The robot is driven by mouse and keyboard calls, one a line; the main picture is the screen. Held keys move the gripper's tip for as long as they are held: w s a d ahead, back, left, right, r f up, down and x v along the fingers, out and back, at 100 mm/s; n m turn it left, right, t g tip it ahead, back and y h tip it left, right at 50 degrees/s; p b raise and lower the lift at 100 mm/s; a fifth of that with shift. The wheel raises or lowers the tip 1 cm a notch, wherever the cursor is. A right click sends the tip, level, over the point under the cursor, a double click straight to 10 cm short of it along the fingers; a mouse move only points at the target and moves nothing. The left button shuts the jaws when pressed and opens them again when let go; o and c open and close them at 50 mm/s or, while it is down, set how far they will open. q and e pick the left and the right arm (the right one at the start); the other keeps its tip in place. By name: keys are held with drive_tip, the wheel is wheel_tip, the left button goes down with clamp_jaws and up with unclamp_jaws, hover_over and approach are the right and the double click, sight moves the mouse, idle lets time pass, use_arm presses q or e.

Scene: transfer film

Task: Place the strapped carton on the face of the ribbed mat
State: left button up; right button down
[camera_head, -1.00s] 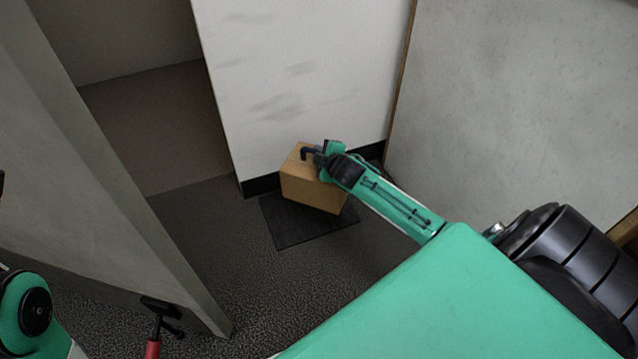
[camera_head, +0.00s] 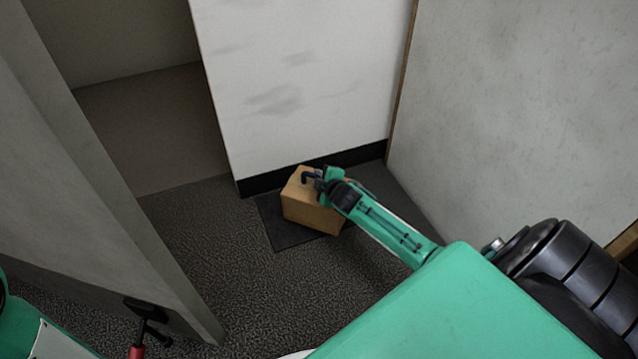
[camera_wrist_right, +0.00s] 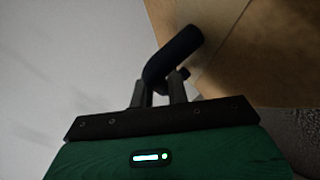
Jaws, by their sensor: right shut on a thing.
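The strapped carton (camera_head: 312,210) is a brown box with a dark handle-like loop (camera_head: 306,175) on its upper side. My right gripper (camera_head: 318,180) is shut on this loop. In the right wrist view, the dark loop (camera_wrist_right: 177,58) is between the fingers, and part of the carton (camera_wrist_right: 265,60) fills the upper right. The dark mat (camera_head: 272,232) shows left of and below the carton, which hides much of it. I cannot tell whether the carton touches the mat or hangs just above it. My left gripper is out of view; only part of my left arm shows at lower left.
A white wall (camera_head: 300,90) with a black baseboard (camera_head: 345,157) stands close behind the carton. A grey wall (camera_head: 520,110) is on the right. Carpet (camera_head: 215,250) in between is clear.

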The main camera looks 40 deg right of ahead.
drive_tip(key=shift+f, duration=0.2)
drive_tip(key=shift+r, duration=0.1)
drive_tip(key=c, duration=1.4)
unclamp_jaws()
drive_tip(key=shift+f, duration=0.25)
drive_tip(key=shift+o, duration=0.2)
